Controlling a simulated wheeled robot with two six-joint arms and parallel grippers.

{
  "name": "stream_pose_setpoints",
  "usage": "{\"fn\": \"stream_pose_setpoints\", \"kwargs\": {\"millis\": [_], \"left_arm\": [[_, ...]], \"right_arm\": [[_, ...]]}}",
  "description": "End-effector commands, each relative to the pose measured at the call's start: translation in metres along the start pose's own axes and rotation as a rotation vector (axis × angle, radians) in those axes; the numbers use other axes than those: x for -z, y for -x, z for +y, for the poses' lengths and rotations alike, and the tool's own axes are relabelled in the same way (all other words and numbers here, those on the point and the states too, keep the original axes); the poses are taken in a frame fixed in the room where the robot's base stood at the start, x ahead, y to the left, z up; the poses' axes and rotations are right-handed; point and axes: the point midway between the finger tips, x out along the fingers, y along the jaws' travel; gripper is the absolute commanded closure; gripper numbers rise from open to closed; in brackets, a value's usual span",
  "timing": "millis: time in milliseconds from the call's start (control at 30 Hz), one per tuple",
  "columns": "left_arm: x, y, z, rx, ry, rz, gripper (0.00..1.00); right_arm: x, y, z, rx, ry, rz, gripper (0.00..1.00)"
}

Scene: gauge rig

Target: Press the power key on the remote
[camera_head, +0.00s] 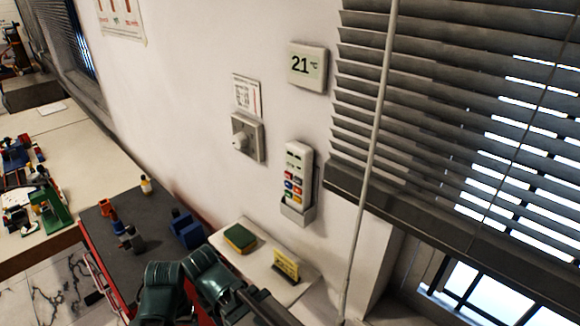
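The remote (299,161) is a pale, narrow handset with a small display at its top and rows of coloured keys below. It stands upright in a grey holder (296,213) on the white wall, right of the middle of the view. The key markings are too small to read, so I cannot tell which one is the power key.
A thermostat showing 21 (307,66) and a dial switch (246,137) are on the wall. Blinds (440,100) and a pale rod (372,150) stand right of the remote. Below are a shelf (262,262) with a sponge (240,238) and yellow sign (286,265).

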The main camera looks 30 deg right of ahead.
Motion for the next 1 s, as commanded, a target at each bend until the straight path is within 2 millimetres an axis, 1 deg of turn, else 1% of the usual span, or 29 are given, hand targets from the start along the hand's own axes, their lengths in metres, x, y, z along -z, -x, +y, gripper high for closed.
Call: {"fn": "stream_pose_setpoints", "kwargs": {"millis": [200, 233, 367, 400, 467, 500, 567, 600, 667, 700, 1000], "left_arm": [[0.0, 0.0, 0.0, 0.0, 0.0, 0.0, 0.2], [0.0, 0.0, 0.0, 0.0, 0.0, 0.0, 0.21], [0.0, 0.0, 0.0, 0.0, 0.0, 0.0, 0.45], [0.0, 0.0, 0.0, 0.0, 0.0, 0.0, 0.52], [0.0, 0.0, 0.0, 0.0, 0.0, 0.0, 0.63], [0.0, 0.0, 0.0, 0.0, 0.0, 0.0, 0.7], [0.0, 0.0, 0.0, 0.0, 0.0, 0.0, 0.81], [0.0, 0.0, 0.0, 0.0, 0.0, 0.0, 0.88], [0.0, 0.0, 0.0, 0.0, 0.0, 0.0, 0.99], [0.0, 0.0, 0.0, 0.0, 0.0, 0.0, 1.0], [0.0, 0.0, 0.0, 0.0, 0.0, 0.0, 1.0]], "right_arm": [[0.0, 0.0, 0.0, 0.0, 0.0, 0.0, 0.5], [0.0, 0.0, 0.0, 0.0, 0.0, 0.0, 0.5], [0.0, 0.0, 0.0, 0.0, 0.0, 0.0, 0.5], [0.0, 0.0, 0.0, 0.0, 0.0, 0.0, 0.5], [0.0, 0.0, 0.0, 0.0, 0.0, 0.0, 0.5], [0.0, 0.0, 0.0, 0.0, 0.0, 0.0, 0.5], [0.0, 0.0, 0.0, 0.0, 0.0, 0.0, 0.5], [0.0, 0.0, 0.0, 0.0, 0.0, 0.0, 0.5], [0.0, 0.0, 0.0, 0.0, 0.0, 0.0, 0.5], [0.0, 0.0, 0.0, 0.0, 0.0, 0.0, 0.5], [0.0, 0.0, 0.0, 0.0, 0.0, 0.0, 0.5]]}}
